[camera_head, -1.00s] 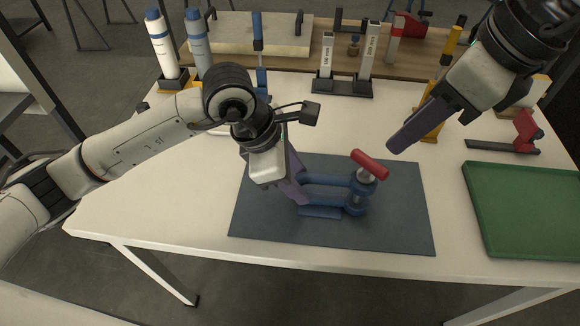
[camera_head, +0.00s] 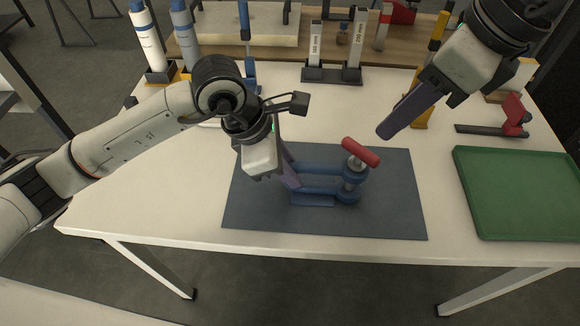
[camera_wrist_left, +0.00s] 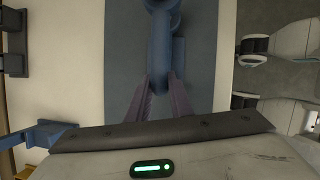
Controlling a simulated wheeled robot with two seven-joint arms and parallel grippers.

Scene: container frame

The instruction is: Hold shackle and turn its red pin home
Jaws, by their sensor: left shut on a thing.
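The blue shackle (camera_head: 318,169) lies on the dark mat (camera_head: 395,208), its two eyes toward the right. Its pin with a red crossbar (camera_head: 361,152) stands up through the eyes, with a bare metal stretch of pin below the bar. My left gripper (camera_head: 290,178) is shut on the left end of the shackle; the left wrist view shows its fingers (camera_wrist_left: 160,100) on both sides of the blue body (camera_wrist_left: 160,60). My right gripper (camera_head: 388,132) hangs above and right of the red bar, apart from it; its fingers overlap in view, so its opening is unclear.
A green tray (camera_head: 462,190) lies to the right of the mat. A red and dark stand (camera_head: 500,130) is behind it. Block holders (camera_head: 338,77), bottles (camera_head: 146,40) and upright tools line the back. The white table (camera_head: 150,205) is clear left of the mat.

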